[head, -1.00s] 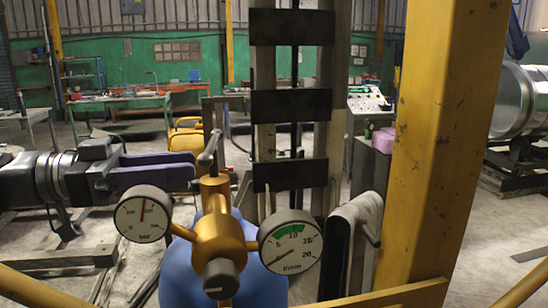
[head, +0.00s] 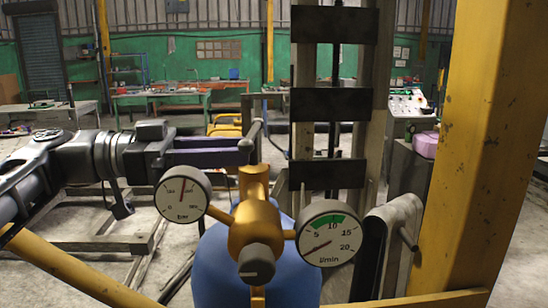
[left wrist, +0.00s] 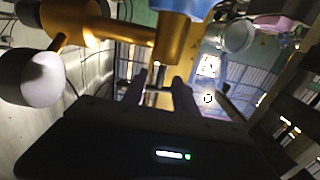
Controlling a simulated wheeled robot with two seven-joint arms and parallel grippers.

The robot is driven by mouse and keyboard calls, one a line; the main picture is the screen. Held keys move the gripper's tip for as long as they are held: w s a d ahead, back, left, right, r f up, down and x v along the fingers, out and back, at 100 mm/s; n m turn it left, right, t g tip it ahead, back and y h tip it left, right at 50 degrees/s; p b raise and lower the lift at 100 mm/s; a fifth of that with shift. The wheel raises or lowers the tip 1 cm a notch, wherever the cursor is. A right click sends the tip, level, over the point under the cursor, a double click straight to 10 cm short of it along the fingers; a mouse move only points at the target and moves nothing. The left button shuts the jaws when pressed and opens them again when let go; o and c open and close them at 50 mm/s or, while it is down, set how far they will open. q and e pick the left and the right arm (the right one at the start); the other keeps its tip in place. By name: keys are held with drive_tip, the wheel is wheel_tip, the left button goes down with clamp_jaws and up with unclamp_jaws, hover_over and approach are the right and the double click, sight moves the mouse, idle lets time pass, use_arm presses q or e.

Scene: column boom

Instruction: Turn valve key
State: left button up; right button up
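The valve key (head: 254,136) is a grey T-shaped handle standing on top of the brass-coloured regulator body (head: 256,225), above a blue cylinder (head: 215,270). My left gripper (head: 248,153) comes in level from the left, its tips at the key. Its two fingers are apart, one on either side of the key. In the left wrist view the fingers of the gripper (left wrist: 162,88) also stand apart, with a grey part of the key between them. I cannot tell whether they touch it. My right gripper is not in view.
Two round gauges, a bar gauge (head: 182,193) and an l/min gauge (head: 331,235), flank the regulator. A dark-plated column (head: 333,100) stands behind. A yellow post (head: 480,150) is at the right. Green-topped benches (head: 160,95) stand far back.

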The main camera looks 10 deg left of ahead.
use_arm(q)
drive_tip(key=shift+w+d+f+b, duration=0.4)
drive_tip(key=shift+d+b, duration=0.2)
drive_tip(key=shift+b, duration=0.25)
drive_tip(key=shift+d+r, duration=0.25)
drive_tip(key=p+x, duration=0.1)
drive_tip(key=x, duration=0.3)
drive_tip(key=shift+w+d, duration=0.1)
drive_tip(key=shift+d, duration=0.25)
clamp_jaws()
